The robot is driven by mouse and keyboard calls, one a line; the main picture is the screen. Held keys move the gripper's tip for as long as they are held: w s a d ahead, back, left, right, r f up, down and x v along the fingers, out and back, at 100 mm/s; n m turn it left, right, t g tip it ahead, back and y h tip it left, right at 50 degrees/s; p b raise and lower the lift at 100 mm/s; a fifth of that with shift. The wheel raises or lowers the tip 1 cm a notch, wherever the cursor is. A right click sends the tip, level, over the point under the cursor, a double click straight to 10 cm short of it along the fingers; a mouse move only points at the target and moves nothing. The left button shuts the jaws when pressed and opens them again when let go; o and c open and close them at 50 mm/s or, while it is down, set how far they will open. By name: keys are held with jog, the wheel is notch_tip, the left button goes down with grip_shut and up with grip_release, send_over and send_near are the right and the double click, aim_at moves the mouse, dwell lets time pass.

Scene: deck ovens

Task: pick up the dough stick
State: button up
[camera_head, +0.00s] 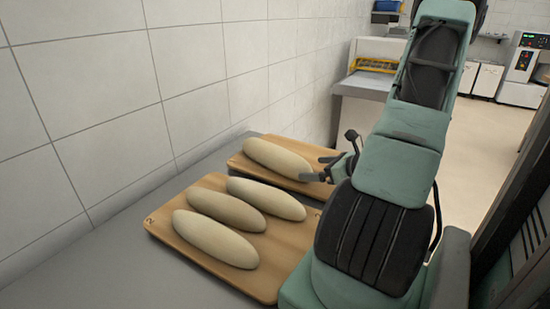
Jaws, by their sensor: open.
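A pale dough stick (278,159) lies alone on the far wooden board (250,173). Three more lie side by side on the near wooden board (165,222): a front one (215,240), a middle one (226,210) and a back one (266,198). My gripper (319,168) is open and empty. Its fingers point left, at the right end of the dough stick on the far board. I cannot tell whether they touch it. My arm hides the right parts of both boards.
Both boards rest on a grey counter (110,270) along a white tiled wall (100,100). A machine with a yellow part (375,65) stands beyond the counter. Open floor (485,135) lies at the back right. A dark upright structure (510,200) stands close on the right.

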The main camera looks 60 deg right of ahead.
aim_at(298, 168)
jog(key=p+x, duration=0.1)
jog(key=x, duration=0.6)
jog(key=shift+w+d+f, duration=0.2)
jog(key=shift+w+f, duration=0.05)
jog(key=c, duration=1.2)
